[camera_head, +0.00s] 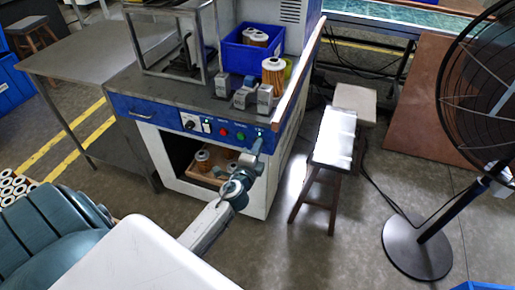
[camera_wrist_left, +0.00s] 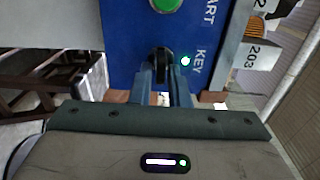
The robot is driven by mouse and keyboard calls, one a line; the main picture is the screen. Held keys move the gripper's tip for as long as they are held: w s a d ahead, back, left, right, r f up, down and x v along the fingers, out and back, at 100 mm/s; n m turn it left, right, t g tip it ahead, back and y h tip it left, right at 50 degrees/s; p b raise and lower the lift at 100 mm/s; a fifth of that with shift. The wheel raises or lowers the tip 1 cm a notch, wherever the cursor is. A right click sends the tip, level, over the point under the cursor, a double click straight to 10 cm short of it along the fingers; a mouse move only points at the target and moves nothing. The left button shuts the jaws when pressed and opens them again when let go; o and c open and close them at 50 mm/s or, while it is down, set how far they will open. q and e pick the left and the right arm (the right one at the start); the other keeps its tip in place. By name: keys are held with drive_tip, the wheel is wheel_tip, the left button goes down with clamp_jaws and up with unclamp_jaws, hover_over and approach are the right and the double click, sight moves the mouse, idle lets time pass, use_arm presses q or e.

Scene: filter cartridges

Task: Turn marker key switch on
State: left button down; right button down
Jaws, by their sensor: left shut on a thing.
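The blue control panel (camera_head: 172,114) is on the front of the machine bench. In the left wrist view the black key switch (camera_wrist_left: 160,56) sits on this panel (camera_wrist_left: 122,30) by the word KEY. A small lit green lamp (camera_wrist_left: 185,61) is just right of it, and it also shows in the head view (camera_head: 260,131). My left gripper (camera_head: 256,147) is at the panel's right end. In the left wrist view its two fingers (camera_wrist_left: 161,78) are shut on the key switch, one on each side. The fingers hide part of the key. My right gripper is not in view.
A green button (camera_head: 240,135) and a red button (camera_head: 223,131) are left of my gripper. Numbered grey blocks (camera_head: 244,95), a filter cartridge (camera_head: 273,75) and a blue bin (camera_head: 232,57) are on the bench top. A wooden stool (camera_head: 323,180) stands to the right.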

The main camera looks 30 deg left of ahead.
use_arm(q)
drive_tip(key=shift+f, duration=0.1)
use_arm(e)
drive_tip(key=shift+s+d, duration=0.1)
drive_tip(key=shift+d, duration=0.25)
use_arm(q)
drive_tip(key=c, duration=1.5)
unclamp_jaws()
drive_tip(key=shift+c, duration=0.2)
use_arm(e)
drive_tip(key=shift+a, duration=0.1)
use_arm(q)
drive_tip(key=shift+s, duration=0.1)
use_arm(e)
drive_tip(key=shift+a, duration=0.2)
